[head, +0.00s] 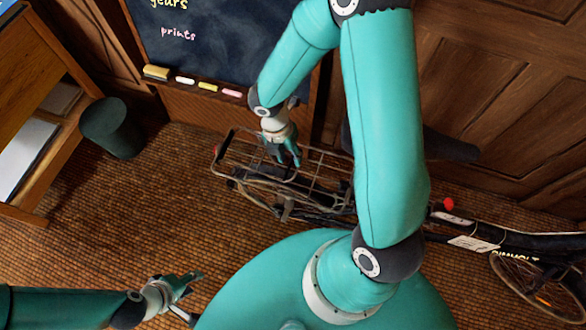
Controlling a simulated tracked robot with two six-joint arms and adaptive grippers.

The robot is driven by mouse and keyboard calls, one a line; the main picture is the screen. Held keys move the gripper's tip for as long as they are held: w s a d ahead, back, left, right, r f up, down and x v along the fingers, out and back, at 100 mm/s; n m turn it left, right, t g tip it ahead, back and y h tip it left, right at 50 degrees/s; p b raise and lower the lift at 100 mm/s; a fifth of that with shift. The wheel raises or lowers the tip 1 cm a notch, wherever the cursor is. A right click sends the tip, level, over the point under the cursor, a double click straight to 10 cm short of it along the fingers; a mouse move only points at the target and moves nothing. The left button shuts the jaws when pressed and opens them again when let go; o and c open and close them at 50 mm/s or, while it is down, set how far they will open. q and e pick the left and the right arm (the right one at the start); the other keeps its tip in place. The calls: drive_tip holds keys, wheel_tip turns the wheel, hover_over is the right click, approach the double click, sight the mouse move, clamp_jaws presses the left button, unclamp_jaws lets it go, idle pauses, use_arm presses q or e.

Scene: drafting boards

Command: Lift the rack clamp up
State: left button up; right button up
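A bicycle stands by the wall, with a wire rear rack (318,172) over its back wheel. The rack clamp is hard to tell apart from the other thin rack wires, and my gripper covers part of this area. My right gripper (285,157) points down at the rack's top, over its middle. Whether its fingers hold a wire is too small to tell. My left gripper (189,296) is open and empty, low at the left, well away from the bicycle.
A chalkboard (215,45) with a chalk ledge stands behind the rack. A dark bin (112,128) and a wooden shelf unit (48,62) are at the left. A panelled wooden door (490,90) is at the right. The woven floor (130,220) between bin and bicycle is clear.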

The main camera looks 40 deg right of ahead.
sight(295, 173)
drive_tip(key=f, duration=0.2)
drive_tip(key=s+f+b, duration=0.1)
drive_tip(key=f, duration=0.2)
drive_tip(key=f+b, duration=0.1)
drive_tip(key=f, duration=0.1)
drive_tip(key=shift+s+d+f, duration=0.2)
drive_tip(key=shift+d, duration=0.1)
drive_tip(key=shift+c, duration=0.3)
clamp_jaws()
